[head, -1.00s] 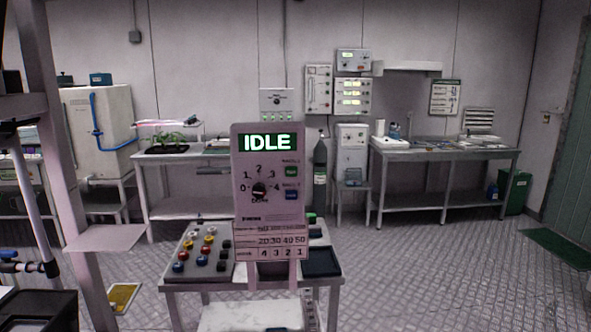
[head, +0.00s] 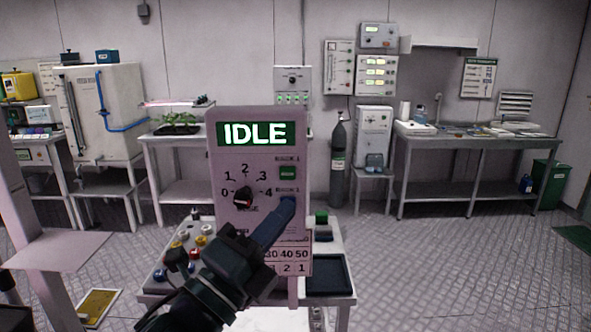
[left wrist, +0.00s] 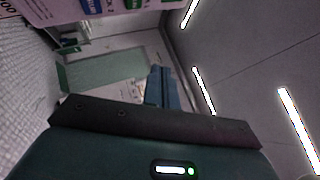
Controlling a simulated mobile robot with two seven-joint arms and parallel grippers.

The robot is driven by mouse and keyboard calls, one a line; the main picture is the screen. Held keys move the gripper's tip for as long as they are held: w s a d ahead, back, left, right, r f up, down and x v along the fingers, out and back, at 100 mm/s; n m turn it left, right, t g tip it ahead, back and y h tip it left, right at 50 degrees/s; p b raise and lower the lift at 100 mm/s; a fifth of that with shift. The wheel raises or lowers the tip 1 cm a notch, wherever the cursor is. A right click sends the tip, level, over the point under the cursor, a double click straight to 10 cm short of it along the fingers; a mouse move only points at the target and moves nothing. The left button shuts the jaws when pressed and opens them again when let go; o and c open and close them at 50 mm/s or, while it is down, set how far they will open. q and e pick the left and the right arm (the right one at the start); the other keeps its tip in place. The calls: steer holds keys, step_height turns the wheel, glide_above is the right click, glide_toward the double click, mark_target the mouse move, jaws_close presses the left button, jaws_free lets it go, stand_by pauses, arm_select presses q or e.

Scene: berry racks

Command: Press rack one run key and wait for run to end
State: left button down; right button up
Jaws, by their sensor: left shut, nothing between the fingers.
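The grey control panel (head: 225,170) stands upright on a post and its display (head: 254,133) reads IDLE. A dial (head: 243,197) sits at its left. A green key (head: 288,173) is at its right, with a blue key below it; their small labels are not clearly legible. My left gripper (head: 285,208) is shut and empty, its fingertips over the blue key, mostly hiding it. I cannot tell whether they touch. In the left wrist view, the shut fingers (left wrist: 158,88) extend below the panel's edge (left wrist: 62,12). My right gripper is out of view.
A small table behind the panel holds coloured knobs (head: 202,229) and a dark tray (head: 328,273). Side benches (head: 470,139), a gas cylinder (head: 338,165) and a white cabinet (head: 100,110) stand along the wall. The floor to the right is open.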

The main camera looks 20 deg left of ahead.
mark_target(281, 186)
arm_select(q)
steer(key=shift+s+r+m, duration=0.1)
steer(key=shift+r+m, duration=0.2)
steer(key=shift+w+a, duration=0.4)
steer(key=shift+w, duration=1)
steer(key=shift+w+a, duration=0.4)
steer(key=shift+w, duration=1.05)
steer(key=shift+w+a, duration=0.4)
steer(key=shift+w, duration=1)
steer(key=shift+w, duration=0.1)
steer(key=shift+w+a, duration=0.1)
steer(key=shift+w, duration=0.2)
